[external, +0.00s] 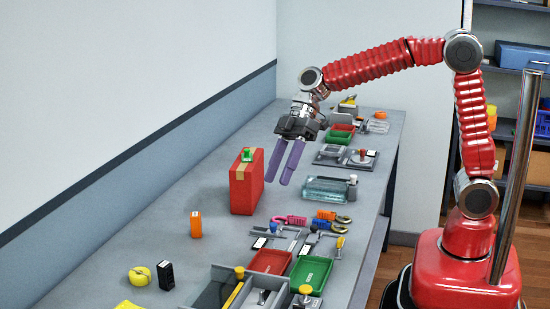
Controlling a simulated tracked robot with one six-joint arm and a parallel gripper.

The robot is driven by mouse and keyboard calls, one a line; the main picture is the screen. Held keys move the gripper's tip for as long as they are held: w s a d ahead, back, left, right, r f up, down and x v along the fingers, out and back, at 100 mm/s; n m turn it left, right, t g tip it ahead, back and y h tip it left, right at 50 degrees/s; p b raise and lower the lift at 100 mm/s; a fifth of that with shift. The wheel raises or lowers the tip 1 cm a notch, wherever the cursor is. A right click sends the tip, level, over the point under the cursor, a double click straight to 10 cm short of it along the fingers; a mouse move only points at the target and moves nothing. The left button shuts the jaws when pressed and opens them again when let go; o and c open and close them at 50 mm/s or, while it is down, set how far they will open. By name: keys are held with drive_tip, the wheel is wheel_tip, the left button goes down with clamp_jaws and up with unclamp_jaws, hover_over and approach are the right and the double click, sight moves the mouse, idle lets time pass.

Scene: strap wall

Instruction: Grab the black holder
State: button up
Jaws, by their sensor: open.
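A small upright black block with a white mark on its front, which looks like the black holder (166,275), stands on the grey bench near the front left in the external view. It is beside a round yellow item and apart from my gripper. My gripper (279,180) has two purple fingers, which are apart with nothing visible between them. It points down over the bench, just right of the red box and well behind the black holder. I cannot tell its exact height.
A red box (246,188) with a green item on top stands between my gripper and the wall. An orange block (196,224) and a yellow roll (140,275) stand near the black holder. Trays (310,273) and tools crowd the bench's right side. The left strip is mostly clear.

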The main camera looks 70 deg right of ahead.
drive_tip(key=w+a+f+n+y, duration=0.3)
drive_tip(key=w+a+f, duration=0.3)
drive_tip(key=w, duration=0.3)
drive_tip(key=w+a+f+n+y, duration=0.3)
drive_tip(key=w+a+f, duration=0.4)
drive_tip(key=w, duration=0.3)
drive_tip(key=shift+a+n, duration=0.25)
drive_tip(key=shift+n, duration=0.05)
drive_tip(key=shift+w+f, duration=0.1)
approach(165, 271)
drive_tip(key=shift+w+a+f, duration=0.55)
drive_tip(key=shift+a+f, duration=0.15)
drive_tip(key=shift+w+a+f, duration=0.5)
drive_tip(key=shift+a+f, duration=0.2)
drive_tip(key=shift+x, duration=2.6)
drive_tip(key=shift+f, duration=0.15)
drive_tip(key=shift+s, duration=0.1)
drive_tip(key=shift+c, duration=0.3)
